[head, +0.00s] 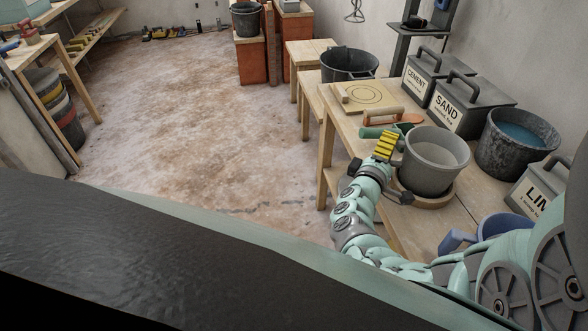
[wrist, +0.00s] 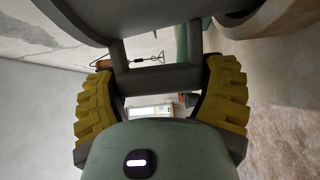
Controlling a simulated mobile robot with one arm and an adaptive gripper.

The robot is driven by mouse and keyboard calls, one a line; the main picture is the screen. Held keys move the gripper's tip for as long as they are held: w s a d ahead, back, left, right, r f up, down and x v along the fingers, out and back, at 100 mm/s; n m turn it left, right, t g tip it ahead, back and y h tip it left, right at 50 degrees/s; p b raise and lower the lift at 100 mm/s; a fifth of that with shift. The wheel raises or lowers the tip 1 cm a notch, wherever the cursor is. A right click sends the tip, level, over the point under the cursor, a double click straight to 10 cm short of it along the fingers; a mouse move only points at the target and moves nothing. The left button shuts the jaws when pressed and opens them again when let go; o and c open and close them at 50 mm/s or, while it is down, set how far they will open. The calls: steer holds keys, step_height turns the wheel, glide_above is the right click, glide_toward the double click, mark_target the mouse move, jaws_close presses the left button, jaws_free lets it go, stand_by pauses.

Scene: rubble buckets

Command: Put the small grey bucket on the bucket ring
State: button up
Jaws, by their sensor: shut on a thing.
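The small grey bucket (head: 432,165) is upright at the right of the head view, above or on a round wooden base (head: 440,199); I cannot tell if they touch. My gripper (head: 386,146) is at the bucket's left side, its yellow fingers shut on the bucket's side handle. In the wrist view, the yellow pads of my gripper (wrist: 162,100) stand either side of the grey handle (wrist: 157,78), with the bucket's wall (wrist: 130,14) above. A pale board with a drawn ring (head: 364,95) lies farther back on the bench, apart from the bucket, with its ring bare.
The wooden bench (head: 337,129) carries a green-handled trowel (head: 385,131) between bucket and board. A black tub (head: 350,64) stands behind the board. Grey CEMENT (head: 420,77) and SAND (head: 463,106) boxes and a dark bucket of blue liquid (head: 517,142) line the right. Open floor lies left.

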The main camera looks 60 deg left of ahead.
steer(key=shift+f, duration=0.15)
steer(key=shift+f, duration=0.15)
steer(key=o, duration=1.2)
steer(key=shift+r, duration=0.2)
steer(key=shift+s+d, duration=0.15)
steer(key=shift+s, duration=0.15)
steer(key=p+v, duration=0.1)
steer(key=v, duration=1)
steer(key=shift+s+f, duration=0.1)
steer(key=shift+s, duration=0.05)
